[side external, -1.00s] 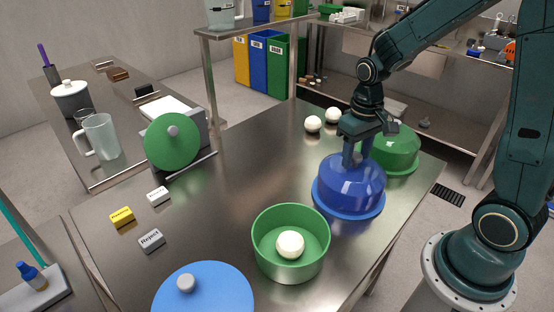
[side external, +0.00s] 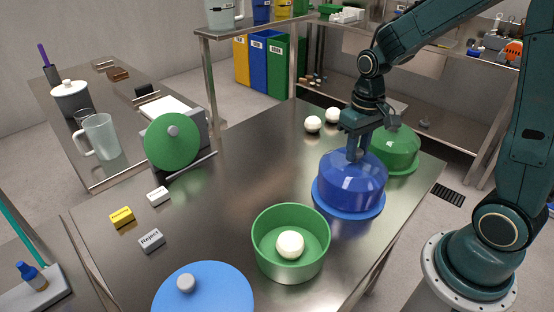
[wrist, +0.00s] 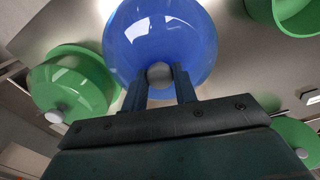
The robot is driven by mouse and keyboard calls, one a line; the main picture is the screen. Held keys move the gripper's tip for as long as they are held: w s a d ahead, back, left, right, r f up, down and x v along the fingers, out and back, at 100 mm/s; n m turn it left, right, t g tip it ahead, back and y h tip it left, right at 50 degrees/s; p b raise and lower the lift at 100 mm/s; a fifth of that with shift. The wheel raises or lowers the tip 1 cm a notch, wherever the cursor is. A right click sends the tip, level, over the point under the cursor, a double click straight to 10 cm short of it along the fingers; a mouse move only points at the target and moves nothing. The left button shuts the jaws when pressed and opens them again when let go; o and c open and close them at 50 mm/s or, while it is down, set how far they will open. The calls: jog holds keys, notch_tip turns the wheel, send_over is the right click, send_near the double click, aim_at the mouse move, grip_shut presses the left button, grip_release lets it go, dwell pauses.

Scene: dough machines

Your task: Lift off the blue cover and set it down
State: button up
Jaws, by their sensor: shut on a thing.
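The blue cover (side external: 352,182) is a glossy dark blue dome at the right of the steel table. It is upright, just over a lighter blue round base (side external: 350,211) whose rim shows below it. Whether anything lies under it is hidden. My gripper (side external: 358,154) points down from above and is shut on the knob on top of the cover. In the wrist view the grey knob (wrist: 159,75) sits between my two fingers, with the blue cover (wrist: 160,35) beyond them.
A green dome (side external: 396,150) stands close behind the cover. A green bowl (side external: 291,262) holding a white ball is in front of it. A light blue lid (side external: 205,295) lies at the front. The table's middle (side external: 240,185) is clear.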

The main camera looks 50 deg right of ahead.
jog(key=shift+r, duration=2.75)
jog(key=w+r, duration=0.6)
jog(key=w, duration=0.5)
jog(key=w+a+r, duration=0.1)
jog(key=w+r, duration=0.5)
jog(key=w, duration=0.6)
jog(key=shift+r, duration=0.25)
notch_tip(320, 180, down, 16)
